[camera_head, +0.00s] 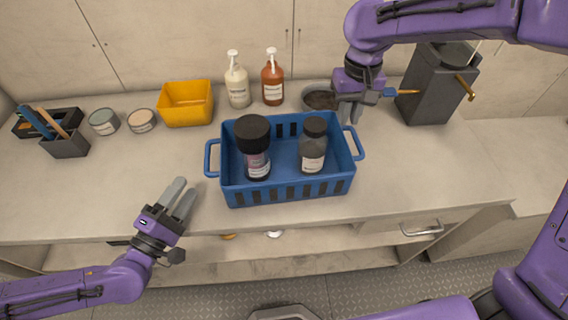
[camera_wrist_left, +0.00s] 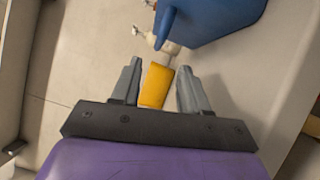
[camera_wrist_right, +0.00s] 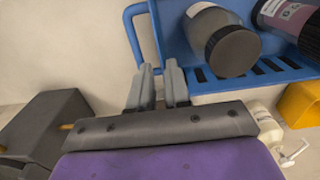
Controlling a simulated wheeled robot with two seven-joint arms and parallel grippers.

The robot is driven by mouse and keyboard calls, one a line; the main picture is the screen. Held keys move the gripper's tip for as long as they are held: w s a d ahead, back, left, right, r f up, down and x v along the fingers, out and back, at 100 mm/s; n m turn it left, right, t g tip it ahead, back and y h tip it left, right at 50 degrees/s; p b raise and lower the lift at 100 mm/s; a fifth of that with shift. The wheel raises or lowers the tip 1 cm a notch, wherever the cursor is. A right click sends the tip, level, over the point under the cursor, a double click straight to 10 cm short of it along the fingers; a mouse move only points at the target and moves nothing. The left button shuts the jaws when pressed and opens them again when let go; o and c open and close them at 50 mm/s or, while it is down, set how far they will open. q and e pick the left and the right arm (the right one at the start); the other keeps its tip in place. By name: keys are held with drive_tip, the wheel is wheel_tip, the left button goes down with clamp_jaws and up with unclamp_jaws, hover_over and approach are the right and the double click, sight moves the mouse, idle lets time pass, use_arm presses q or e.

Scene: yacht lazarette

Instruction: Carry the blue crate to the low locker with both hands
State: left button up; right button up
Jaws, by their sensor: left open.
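The blue crate (camera_head: 290,192) stands upright on the counter, with a handle at each end. It holds two dark-lidded jars, one with a purple label (camera_head: 256,165) and one grey (camera_head: 313,155). My left gripper (camera_head: 183,192) is open and empty, in front of and left of the crate, apart from its left handle (camera_head: 209,158). My right gripper (camera_head: 350,120) is at the far right corner of the crate, its fingertips close to the right handle, which shows in the right wrist view (camera_wrist_right: 130,32). Whether it grips the handle is unclear. The low locker cannot be made out with certainty.
A yellow bin (camera_head: 187,104), a white pump bottle (camera_head: 237,86), a brown pump bottle (camera_head: 272,82) and a dark bowl (camera_head: 320,99) stand behind the crate. A grey box-like device (camera_head: 432,88) stands right. Tins and a pen holder (camera_head: 66,145) are left.

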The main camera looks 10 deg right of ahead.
sight(207, 155)
use_arm(q)
drive_tip(key=shift+r, duration=0.1)
use_arm(e)
drive_tip(key=shift+s, duration=0.1)
use_arm(q)
drive_tip(key=shift+w+d, duration=0.1)
drive_tip(key=shift+d, duration=0.1)
use_arm(e)
drive_tip(key=shift+f, duration=0.2)
use_arm(q)
drive_tip(key=x, duration=1)
use_arm(e)
wheel_tip(207, 155, down, 10)
use_arm(q)
drive_tip(key=shift+c, duration=1.2)
use_arm(e)
drive_tip(key=shift+c, duration=1.2)
use_arm(q)
clamp_jaws()
use_arm(e)
clamp_jaws()
drive_tip(key=shift+d, duration=0.1)
use_arm(q)
drive_tip(key=shift+r, duration=0.1)
use_arm(e)
drive_tip(key=shift+r, duration=0.1)
